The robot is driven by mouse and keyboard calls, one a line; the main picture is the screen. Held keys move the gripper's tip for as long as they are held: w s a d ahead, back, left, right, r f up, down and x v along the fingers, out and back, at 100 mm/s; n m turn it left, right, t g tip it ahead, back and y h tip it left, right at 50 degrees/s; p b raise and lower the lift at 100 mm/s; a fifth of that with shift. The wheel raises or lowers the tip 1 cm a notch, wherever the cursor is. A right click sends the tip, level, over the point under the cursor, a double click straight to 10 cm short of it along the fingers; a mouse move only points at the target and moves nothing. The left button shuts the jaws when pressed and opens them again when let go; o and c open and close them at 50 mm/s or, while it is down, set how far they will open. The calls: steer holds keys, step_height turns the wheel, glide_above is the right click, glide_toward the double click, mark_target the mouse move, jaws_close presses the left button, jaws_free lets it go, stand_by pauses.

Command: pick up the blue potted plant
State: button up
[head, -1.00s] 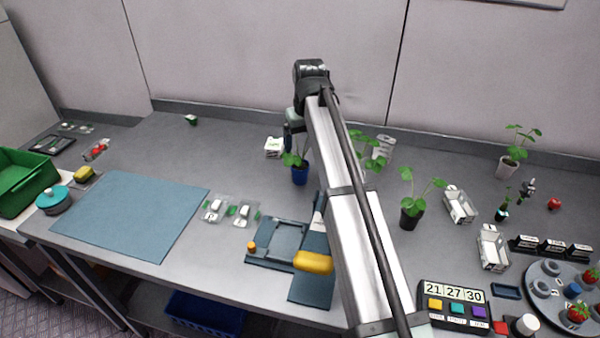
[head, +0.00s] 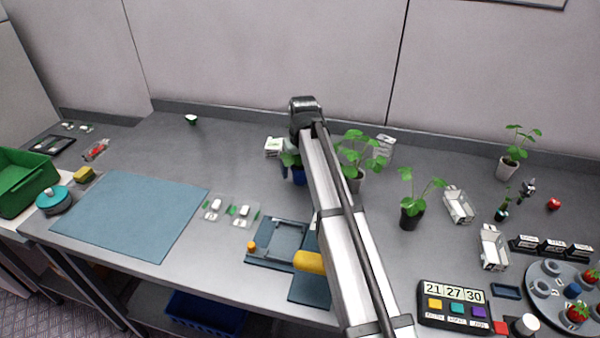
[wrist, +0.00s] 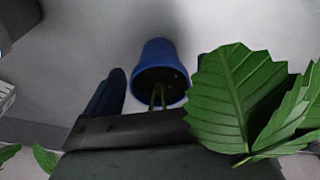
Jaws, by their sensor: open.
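The blue potted plant (head: 299,176) stands upright on the grey counter in the head view, partly hidden behind my arm. Its blue pot (wrist: 158,62) is in the upper middle of the wrist view, with thin stems below it and large green leaves (wrist: 240,95) at the right, close to the camera. My gripper (wrist: 155,90) is open. One dark finger shows left of the pot; the other is mostly hidden by the leaves. In the head view my gripper (head: 288,158) is low at the plant, largely hidden by my arm. I see no grip on the pot.
A small white box (head: 274,147) is left of the blue plant. The counter behind the blue mat (head: 135,214) is mostly clear.

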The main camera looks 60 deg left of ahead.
steer(key=shift+c, duration=0.3)
steer(key=c, duration=1.1)
